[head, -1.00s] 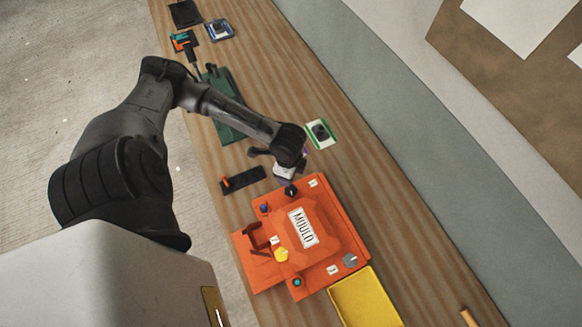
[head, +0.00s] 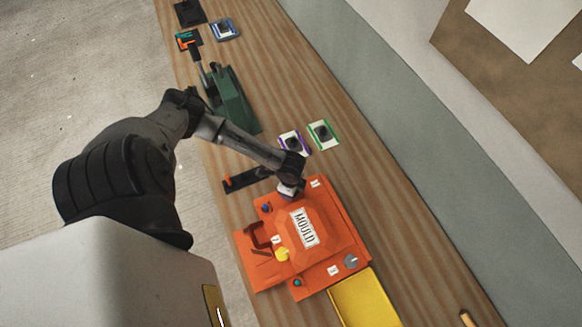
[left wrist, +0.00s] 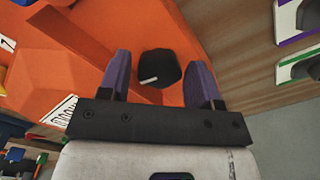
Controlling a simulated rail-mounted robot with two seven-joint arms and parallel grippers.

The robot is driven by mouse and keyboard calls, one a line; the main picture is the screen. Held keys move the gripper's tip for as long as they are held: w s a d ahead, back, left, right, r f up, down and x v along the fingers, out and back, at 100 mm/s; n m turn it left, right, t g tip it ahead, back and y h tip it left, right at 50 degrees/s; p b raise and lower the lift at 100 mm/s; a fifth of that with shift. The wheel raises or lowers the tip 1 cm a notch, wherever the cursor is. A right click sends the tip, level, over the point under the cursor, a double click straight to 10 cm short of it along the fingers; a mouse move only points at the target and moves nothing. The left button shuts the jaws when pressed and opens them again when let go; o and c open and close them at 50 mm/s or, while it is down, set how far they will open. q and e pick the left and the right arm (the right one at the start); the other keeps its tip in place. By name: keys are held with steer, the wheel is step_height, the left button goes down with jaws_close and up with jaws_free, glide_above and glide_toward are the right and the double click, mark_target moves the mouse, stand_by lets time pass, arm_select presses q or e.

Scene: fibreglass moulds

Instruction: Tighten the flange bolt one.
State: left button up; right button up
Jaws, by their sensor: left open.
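The orange mould (head: 330,235) with a white MOULD label (head: 304,228) sits on the bench. In the left wrist view a black bolt head (left wrist: 160,68) with a white mark stands on the mould's orange flange (left wrist: 215,25). My left gripper (left wrist: 160,60) is open, its two purple fingers on either side of the bolt head, with gaps visible. In the head view the left gripper (head: 290,190) is over the mould's upper corner and hides this bolt. My right gripper is not in view.
The mould also carries a blue knob (head: 266,209), a yellow knob (head: 282,254) and a grey dial (head: 351,261). A yellow tray (head: 365,300) stands beside it. Purple-edged (head: 293,142) and green-edged (head: 321,135) cards, a black holder (head: 243,181) and a green device (head: 230,100) lie beyond.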

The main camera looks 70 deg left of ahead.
arm_select(q)
steer(key=shift+c, duration=0.5)
steer(key=c, duration=0.5)
steer(key=shift+c, duration=0.2)
